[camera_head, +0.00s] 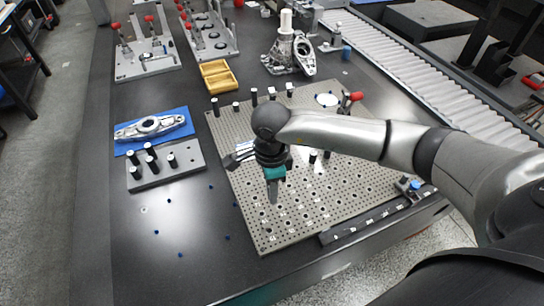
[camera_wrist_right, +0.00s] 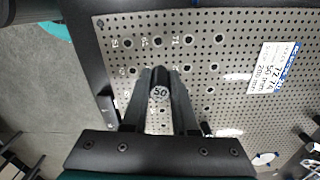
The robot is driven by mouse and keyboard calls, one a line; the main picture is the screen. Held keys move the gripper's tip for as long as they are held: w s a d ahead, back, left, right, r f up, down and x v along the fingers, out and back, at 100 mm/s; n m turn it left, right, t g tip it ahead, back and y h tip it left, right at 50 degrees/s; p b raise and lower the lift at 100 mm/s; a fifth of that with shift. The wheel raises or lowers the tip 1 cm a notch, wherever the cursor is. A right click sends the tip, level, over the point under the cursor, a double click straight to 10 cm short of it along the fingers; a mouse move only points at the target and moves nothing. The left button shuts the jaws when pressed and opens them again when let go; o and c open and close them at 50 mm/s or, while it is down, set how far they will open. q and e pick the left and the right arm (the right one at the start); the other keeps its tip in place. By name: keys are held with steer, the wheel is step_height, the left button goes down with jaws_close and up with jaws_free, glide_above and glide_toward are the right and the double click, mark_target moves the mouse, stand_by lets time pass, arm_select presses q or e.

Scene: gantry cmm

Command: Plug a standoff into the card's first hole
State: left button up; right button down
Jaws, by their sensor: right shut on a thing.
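My right gripper (camera_head: 273,198) hangs over the front left part of the perforated grey plate (camera_head: 335,208), pointing down. The plate's larger holes (camera_wrist_right: 189,40), some with printed labels, show beyond the standoff. Whether the standoff touches the plate cannot be told. In the head view my arm partly covers the card area. My left gripper is not in view.
A grey block (camera_head: 184,175) holding several black standoffs stands left of the plate. More standoffs (camera_head: 254,96) stand along the plate's back edge. A blue mat (camera_head: 183,112) with a metal part and a yellow tray (camera_head: 218,76) lie behind. The dark table is mostly clear at front left.

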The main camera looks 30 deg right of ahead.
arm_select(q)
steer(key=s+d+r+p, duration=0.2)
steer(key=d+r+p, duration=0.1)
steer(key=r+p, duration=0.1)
arm_select(e)
steer(key=w+d+r+m, duration=0.3)
steer(key=w+m, duration=0.2)
steer(key=m, duration=0.9)
steer(key=shift+s+a+f+b, duration=0.1)
steer(key=shift+a+f+b, duration=0.05)
steer(key=shift+f+b, duration=1.3)
steer(key=shift+s+a+f+b, duration=0.1)
steer(key=shift+f+b, duration=1)
steer(key=shift+f, duration=0.55)
steer(key=shift+f+b, duration=0.45)
steer(key=shift+f, duration=0.05)
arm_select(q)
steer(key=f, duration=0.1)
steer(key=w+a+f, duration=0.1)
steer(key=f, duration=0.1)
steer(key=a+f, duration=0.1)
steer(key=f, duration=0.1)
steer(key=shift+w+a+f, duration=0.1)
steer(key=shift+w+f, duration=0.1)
arm_select(e)
steer(key=shift+r, duration=0.1)
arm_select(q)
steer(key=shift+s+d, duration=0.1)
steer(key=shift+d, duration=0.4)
